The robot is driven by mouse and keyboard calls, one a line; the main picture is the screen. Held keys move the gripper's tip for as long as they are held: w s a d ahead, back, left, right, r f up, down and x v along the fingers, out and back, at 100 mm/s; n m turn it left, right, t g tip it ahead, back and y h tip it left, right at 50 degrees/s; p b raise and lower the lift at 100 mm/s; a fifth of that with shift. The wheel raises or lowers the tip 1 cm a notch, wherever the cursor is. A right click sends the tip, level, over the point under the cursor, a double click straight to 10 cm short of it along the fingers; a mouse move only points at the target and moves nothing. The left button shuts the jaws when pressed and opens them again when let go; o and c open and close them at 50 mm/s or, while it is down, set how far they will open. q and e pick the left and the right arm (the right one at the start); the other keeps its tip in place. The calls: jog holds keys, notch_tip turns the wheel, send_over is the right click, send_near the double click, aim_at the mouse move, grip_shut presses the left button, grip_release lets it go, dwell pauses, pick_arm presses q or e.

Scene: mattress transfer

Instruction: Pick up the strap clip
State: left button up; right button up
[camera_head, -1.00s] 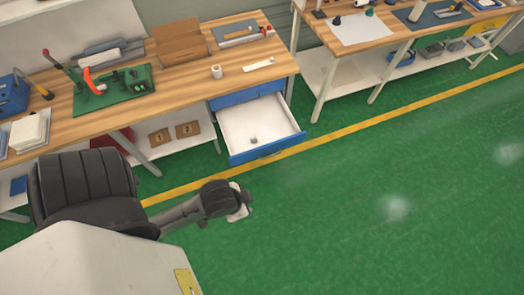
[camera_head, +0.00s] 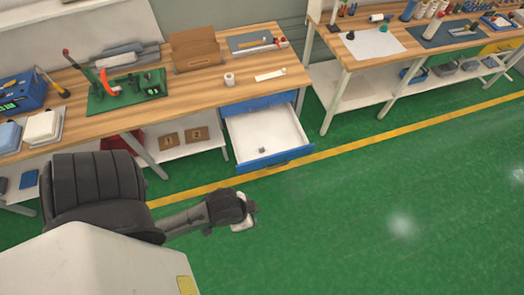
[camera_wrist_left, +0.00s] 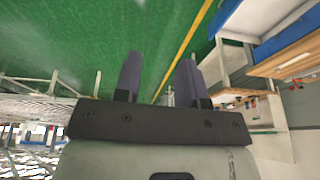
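A small dark grey object (camera_head: 262,150), likely the strap clip, lies inside the open white drawer (camera_head: 282,130) under the workbench. It is too small to make out its shape. My left arm reaches out over the green floor in front of the drawer, and its wrist end shows at the lower middle of the head view. In the left wrist view my left gripper (camera_wrist_left: 158,82) has its two dark fingers apart with nothing between them. My right gripper is in neither view.
The wooden workbench (camera_head: 190,92) holds a green board with tools (camera_head: 127,90), a white roll (camera_head: 229,79) and a cardboard organizer (camera_head: 195,50). Boxes marked 1 and 2 sit on the lower shelf. A second bench (camera_head: 385,62) stands at right. The green floor (camera_head: 400,190) is clear.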

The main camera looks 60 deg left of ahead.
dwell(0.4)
pick_arm(q)
jog(key=o, duration=0.5)
jog(key=shift+d, duration=0.15)
jog(key=shift+c, duration=0.2)
